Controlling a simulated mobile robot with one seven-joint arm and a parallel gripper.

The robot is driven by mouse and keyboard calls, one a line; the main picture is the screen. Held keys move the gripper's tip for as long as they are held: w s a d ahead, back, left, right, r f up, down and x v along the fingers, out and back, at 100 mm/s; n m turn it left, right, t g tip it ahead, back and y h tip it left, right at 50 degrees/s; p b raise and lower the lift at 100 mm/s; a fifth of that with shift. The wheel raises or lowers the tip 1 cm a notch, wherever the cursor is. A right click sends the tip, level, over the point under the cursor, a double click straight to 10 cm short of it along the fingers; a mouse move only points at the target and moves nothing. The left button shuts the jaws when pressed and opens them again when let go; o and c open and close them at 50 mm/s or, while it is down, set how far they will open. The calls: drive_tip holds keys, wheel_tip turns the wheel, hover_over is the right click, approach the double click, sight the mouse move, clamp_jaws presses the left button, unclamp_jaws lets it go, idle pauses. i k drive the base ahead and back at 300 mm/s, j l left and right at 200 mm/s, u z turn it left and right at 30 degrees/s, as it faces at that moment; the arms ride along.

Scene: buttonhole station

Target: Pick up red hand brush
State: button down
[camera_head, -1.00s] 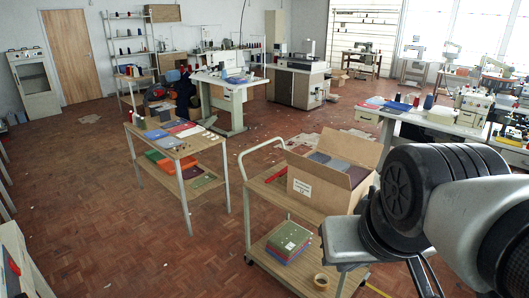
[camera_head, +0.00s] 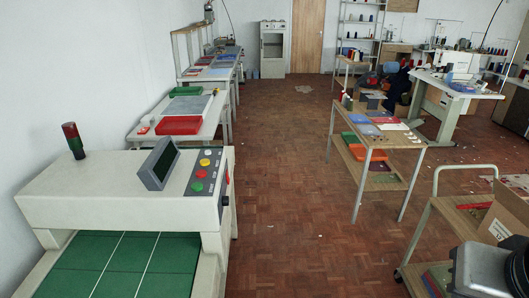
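I cannot make out a red hand brush for certain. A small red item (camera_head: 474,206) lies on the top shelf of the trolley (camera_head: 446,207) at the right, beside the cardboard box. It is too small to tell whether it is the brush. Part of my arm shows at the bottom right corner, in front of the trolley. My gripper's fingers are out of the picture.
A machine with a green belt (camera_head: 110,262) fills the lower left. Behind it, tables hold a red tray (camera_head: 180,125) and a green tray (camera_head: 187,91). A wooden table (camera_head: 367,140) stands right of centre. The cardboard box (camera_head: 507,215) is at the right edge. The parquet aisle (camera_head: 285,190) is clear.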

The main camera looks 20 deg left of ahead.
sight(482, 207)
drive_tip(key=u, duration=4.45)
drive_tip(key=z, duration=5.1)
drive_tip(key=i+u, duration=0.65)
